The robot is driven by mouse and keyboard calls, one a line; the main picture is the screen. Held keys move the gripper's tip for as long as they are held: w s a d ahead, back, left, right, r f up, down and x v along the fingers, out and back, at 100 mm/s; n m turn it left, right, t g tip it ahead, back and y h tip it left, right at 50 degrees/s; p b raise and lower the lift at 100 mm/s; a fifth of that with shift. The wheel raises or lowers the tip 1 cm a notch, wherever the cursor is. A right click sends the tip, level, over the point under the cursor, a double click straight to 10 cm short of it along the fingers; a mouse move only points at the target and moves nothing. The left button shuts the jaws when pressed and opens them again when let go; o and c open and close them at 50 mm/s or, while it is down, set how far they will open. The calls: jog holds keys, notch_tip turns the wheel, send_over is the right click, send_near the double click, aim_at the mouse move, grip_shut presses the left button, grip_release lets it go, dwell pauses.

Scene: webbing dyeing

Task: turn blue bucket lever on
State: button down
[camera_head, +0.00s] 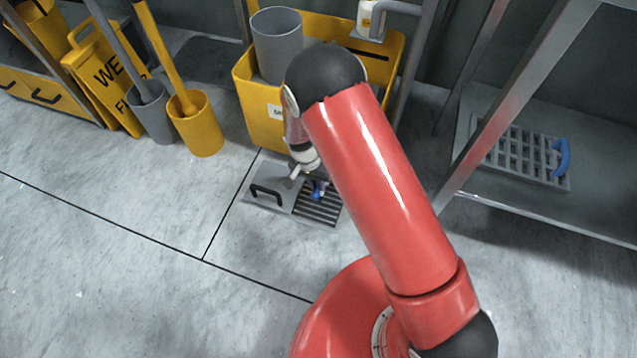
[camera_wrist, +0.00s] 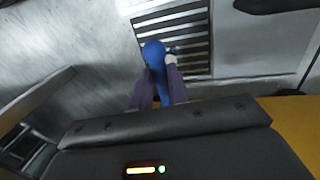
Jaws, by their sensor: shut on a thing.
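A small blue lever (camera_head: 318,190) shows in the head view over the slotted part of a floor drain plate (camera_head: 320,207), low in front of a yellow container. In the wrist view the blue lever (camera_wrist: 153,55) has a rounded knob, and its shaft runs down between my two fingers. My gripper (camera_wrist: 157,92) is shut on the lever, one finger on each side. In the head view my gripper (camera_head: 302,172) is small and partly hidden by my red arm. A small pale fitting (camera_wrist: 171,60) is beside the knob. No blue bucket can be made out.
The yellow container (camera_head: 262,115) holds a grey cylinder (camera_head: 278,45). A black handle (camera_head: 268,192) is on the plate's left half. A yellow pot (camera_head: 198,130) and wet-floor sign (camera_head: 105,80) stand left. A metal rack (camera_head: 540,215) stands right. The front left floor is clear.

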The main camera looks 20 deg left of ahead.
jog(key=c, duration=1.3)
grip_release()
jog(key=shift+c, duration=0.2)
notch_tip(320, 180, up, 8)
jog(key=a+p, duration=0.1)
jog(key=shift+a+f, duration=0.15)
jog(key=shift+a, duration=0.15)
